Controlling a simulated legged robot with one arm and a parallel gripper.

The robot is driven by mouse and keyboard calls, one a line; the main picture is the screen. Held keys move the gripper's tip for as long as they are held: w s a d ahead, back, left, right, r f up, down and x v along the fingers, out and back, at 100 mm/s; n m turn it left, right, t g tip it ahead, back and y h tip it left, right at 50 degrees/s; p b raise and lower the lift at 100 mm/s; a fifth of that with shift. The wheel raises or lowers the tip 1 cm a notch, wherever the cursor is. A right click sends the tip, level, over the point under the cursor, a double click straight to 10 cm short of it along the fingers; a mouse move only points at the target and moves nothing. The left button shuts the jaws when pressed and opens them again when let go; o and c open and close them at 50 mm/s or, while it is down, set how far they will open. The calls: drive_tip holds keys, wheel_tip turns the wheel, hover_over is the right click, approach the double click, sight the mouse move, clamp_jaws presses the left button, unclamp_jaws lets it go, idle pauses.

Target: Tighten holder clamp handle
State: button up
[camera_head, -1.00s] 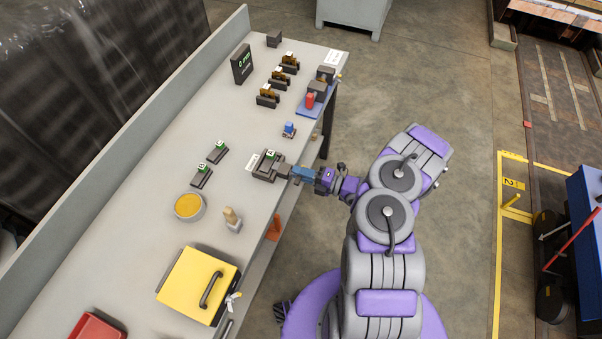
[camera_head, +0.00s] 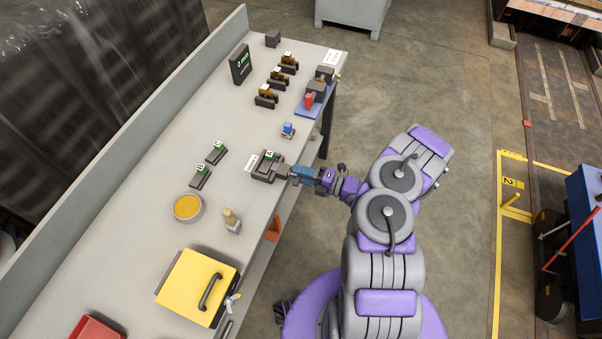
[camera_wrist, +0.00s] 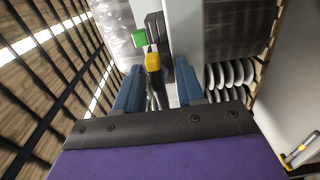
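The holder (camera_head: 264,166) is a dark block with a small green label, near the right edge of the bench. In the wrist view its dark body (camera_wrist: 155,25) and green part (camera_wrist: 139,38) lie ahead of my fingers. The clamp handle (camera_wrist: 153,62) has a yellow end and sits between the two blue fingers. My gripper (camera_wrist: 158,85) is open, with a gap showing on at least one side of the handle; any contact is not clear. In the head view my gripper (camera_head: 292,172) points left at the holder, and the handle cannot be made out there.
Two small dark blocks with green labels (camera_head: 209,161) lie left of the holder. A yellow bowl (camera_head: 187,207), a tan-topped piece (camera_head: 232,221) and a yellow box (camera_head: 198,285) stand nearer. A small blue item (camera_head: 288,130) and several brown-and-black parts (camera_head: 277,79) stand farther back.

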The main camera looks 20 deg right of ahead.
drive_tip(key=p+v, duration=0.3)
drive_tip(key=v, duration=1.4)
drive_tip(key=shift+d, duration=0.15)
drive_tip(key=w+a+r+n+g+y, duration=0.1)
drive_tip(key=w+a+r+n+g, duration=0.15)
drive_tip(key=a+r+n, duration=0.35)
drive_tip(key=w+a+r+n+g+y, duration=0.1)
drive_tip(key=a+r+n+g+y, duration=0.1)
drive_tip(key=a+r+n+g, duration=0.45)
drive_tip(key=s+a+r+n+g+h, duration=0.2)
drive_tip(key=s+a+r+n+g, duration=0.1)
drive_tip(key=r+n, duration=0.3)
drive_tip(key=s+a+r+n+g+h, duration=0.1)
drive_tip(key=s+a+r+n+g, duration=0.1)
drive_tip(key=a+r+n, duration=0.35)
drive_tip(key=s+a+r+n+g+h, duration=0.1)
drive_tip(key=s+r+n+g+h, duration=0.1)
drive_tip(key=s+r+n+h, duration=0.75)
drive_tip(key=s+d+r+n+t+h, duration=0.1)
drive_tip(key=s+d+n+h, duration=0.1)
drive_tip(key=s+n, duration=0.3)
drive_tip(key=s+d+r+n+t+h, duration=0.1)
drive_tip(key=s+d+n+t+h, duration=0.1)
drive_tip(key=s+d+n, duration=0.3)
drive_tip(key=shift+s+t+h, duration=0.3)
drive_tip(key=shift+s+h, duration=0.25)
drive_tip(key=shift+s, duration=1.3)
